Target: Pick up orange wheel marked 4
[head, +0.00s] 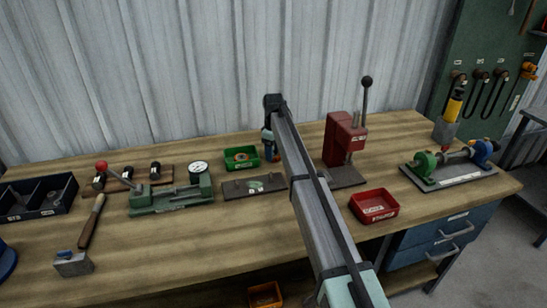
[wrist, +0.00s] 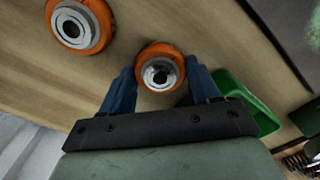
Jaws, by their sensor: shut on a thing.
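An orange wheel (wrist: 160,49) with a grey metal hub sits between the two blue fingers of my gripper (wrist: 161,72) in the wrist view. The fingers are shut on its sides. No number on it can be read. A second orange wheel (wrist: 78,24) with a pale ring and dark centre lies on the wooden bench, up and left in the wrist view, apart from my fingers. In the head view my gripper (head: 269,151) points down at the back of the bench, just right of the green tray; my arm hides much of that spot.
The green tray (head: 241,166) stands close beside my gripper and also shows in the wrist view (wrist: 240,98). A red press (head: 340,140) stands to the right. A dark plate (head: 238,188) and a green fixture (head: 165,199) are left. A red tray (head: 375,216) is at front right.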

